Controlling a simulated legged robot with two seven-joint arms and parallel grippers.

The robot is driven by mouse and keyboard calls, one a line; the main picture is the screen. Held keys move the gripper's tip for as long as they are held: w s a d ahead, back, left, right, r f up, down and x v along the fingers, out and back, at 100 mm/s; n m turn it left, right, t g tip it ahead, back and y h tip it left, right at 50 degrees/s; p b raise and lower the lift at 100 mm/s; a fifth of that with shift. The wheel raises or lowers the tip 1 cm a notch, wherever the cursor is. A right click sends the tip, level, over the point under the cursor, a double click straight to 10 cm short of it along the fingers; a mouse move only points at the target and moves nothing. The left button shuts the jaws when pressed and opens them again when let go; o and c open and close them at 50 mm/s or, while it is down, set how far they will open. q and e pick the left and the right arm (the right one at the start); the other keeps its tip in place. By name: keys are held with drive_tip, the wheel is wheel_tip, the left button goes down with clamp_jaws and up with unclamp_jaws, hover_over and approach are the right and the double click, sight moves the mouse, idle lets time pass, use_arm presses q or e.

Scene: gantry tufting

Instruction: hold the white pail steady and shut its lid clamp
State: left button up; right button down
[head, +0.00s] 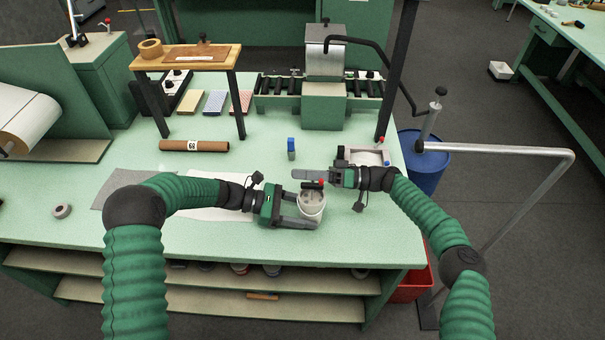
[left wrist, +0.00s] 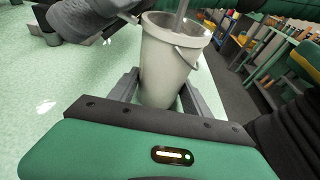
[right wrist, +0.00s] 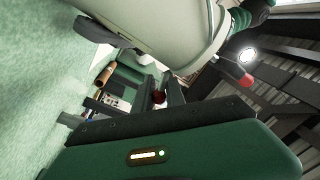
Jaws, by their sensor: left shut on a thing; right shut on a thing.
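The white pail (head: 313,211) stands upright near the front right of the green bench. My left gripper (head: 302,208) is shut around its lower body; in the left wrist view one finger lies on each side of the pail (left wrist: 168,70). A wire bail hangs at its right side there.
A blue bottle (head: 291,149) and a pale tray (head: 367,157) stand behind the grippers. A cardboard roll (head: 194,146) lies in front of a small wooden stand (head: 183,60). A roller machine (head: 324,99) is at the back. A metal rail (head: 500,149) stands right of the bench.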

drive_tip(key=shift+f, duration=0.35)
drive_tip(key=c, duration=1.4)
unclamp_jaws()
drive_tip(key=shift+r, duration=0.15)
drive_tip(key=d, duration=0.4)
drive_tip(key=d+f, duration=0.1)
drive_tip(key=d, duration=0.3)
drive_tip(key=w+d, duration=0.1)
drive_tip(key=d, duration=0.3)
drive_tip(key=shift+f, duration=0.2)
